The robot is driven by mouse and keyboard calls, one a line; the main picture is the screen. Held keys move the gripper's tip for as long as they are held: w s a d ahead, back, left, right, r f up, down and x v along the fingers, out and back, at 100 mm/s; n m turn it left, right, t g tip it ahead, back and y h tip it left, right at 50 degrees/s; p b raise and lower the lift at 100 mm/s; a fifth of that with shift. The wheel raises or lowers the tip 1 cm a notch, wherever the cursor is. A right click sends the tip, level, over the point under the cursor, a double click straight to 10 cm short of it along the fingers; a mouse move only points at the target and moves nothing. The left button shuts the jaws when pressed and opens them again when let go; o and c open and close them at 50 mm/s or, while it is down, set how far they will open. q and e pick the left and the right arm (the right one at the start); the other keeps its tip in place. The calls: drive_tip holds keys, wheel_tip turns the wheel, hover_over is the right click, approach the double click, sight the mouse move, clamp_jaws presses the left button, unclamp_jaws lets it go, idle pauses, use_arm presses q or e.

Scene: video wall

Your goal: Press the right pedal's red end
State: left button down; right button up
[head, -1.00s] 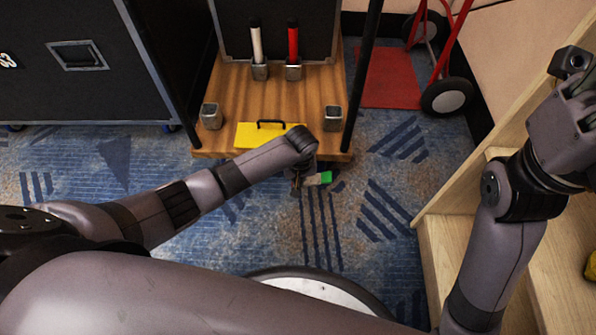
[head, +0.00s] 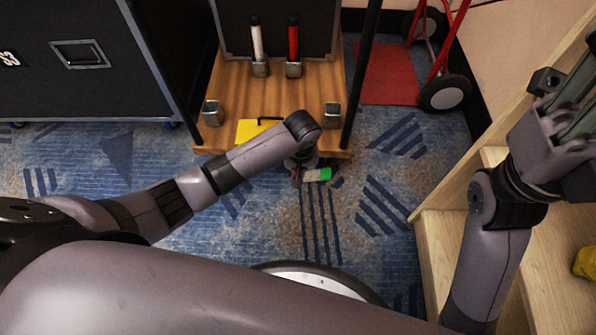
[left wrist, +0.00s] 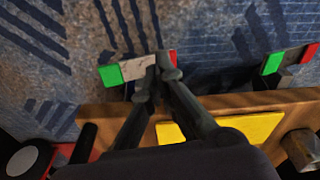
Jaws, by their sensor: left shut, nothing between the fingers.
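The right pedal has a green end (left wrist: 110,75), a pale middle (left wrist: 135,67) and a red end (left wrist: 173,57) in the left wrist view. In the head view its green end (head: 318,174) shows just right of my left wrist. My left gripper (left wrist: 163,73) is shut and empty, its fingertips over the pedal at the edge between the pale middle and the red end, partly covering the red. I cannot tell if they touch. Another pedal (left wrist: 288,64), with green and red ends, is at the right of the left wrist view. My right gripper (head: 565,110) is raised at the right; its fingers are unclear.
Wooden steps (head: 450,240) are at the right, a red hand truck (head: 388,75) behind. Patterned carpet (head: 370,210) is clear between.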

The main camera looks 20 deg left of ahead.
use_arm(q)
drive_tip(key=r, duration=0.5)
drive_tip(key=shift+s+d+r, duration=0.1)
drive_tip(key=shift+s+r, duration=0.15)
